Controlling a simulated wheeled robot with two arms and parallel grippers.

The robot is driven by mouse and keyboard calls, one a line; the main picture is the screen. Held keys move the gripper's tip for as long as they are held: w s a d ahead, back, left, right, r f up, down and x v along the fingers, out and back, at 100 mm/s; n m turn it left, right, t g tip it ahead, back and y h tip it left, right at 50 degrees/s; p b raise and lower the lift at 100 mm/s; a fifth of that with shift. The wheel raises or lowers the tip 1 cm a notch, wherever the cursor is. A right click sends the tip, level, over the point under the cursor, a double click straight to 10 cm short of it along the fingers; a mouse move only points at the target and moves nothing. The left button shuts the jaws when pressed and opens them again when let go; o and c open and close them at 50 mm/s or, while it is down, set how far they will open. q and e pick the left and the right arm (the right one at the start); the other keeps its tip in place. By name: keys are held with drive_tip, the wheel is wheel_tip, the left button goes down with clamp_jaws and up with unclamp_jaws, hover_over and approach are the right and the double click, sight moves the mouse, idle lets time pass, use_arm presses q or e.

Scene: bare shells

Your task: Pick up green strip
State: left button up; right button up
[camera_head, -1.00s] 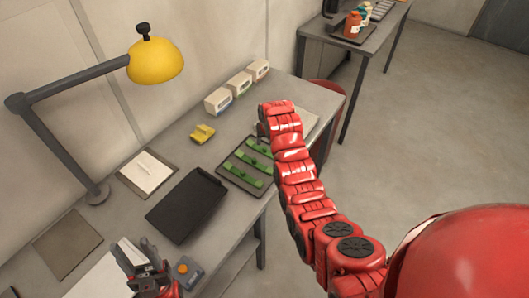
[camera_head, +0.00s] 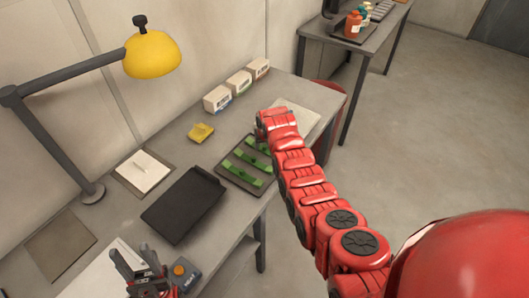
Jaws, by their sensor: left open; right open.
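Several green strips lie side by side in a dark tray (camera_head: 226,173) on the grey table. The nearest is a green strip (camera_head: 240,173), with another green strip (camera_head: 252,159) behind it. The farthest green strip (camera_head: 262,147) is partly behind my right arm. My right arm reaches over the table to the tray's far right corner. Its gripper is hidden under the arm's red end, so its fingers and any contact do not show. My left gripper (camera_head: 137,262) is open and empty at the table's near left, well away from the strips.
A black tray (camera_head: 184,205) lies left of the strip tray. A yellow object (camera_head: 201,132) and several small boxes (camera_head: 217,99) stand behind. A yellow lamp (camera_head: 152,55) overhangs the back left. A small box with an orange button (camera_head: 181,272) sits beside my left gripper.

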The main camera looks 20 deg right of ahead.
drive_tip(key=shift+r, duration=0.1)
clamp_jaws()
idle(0.3)
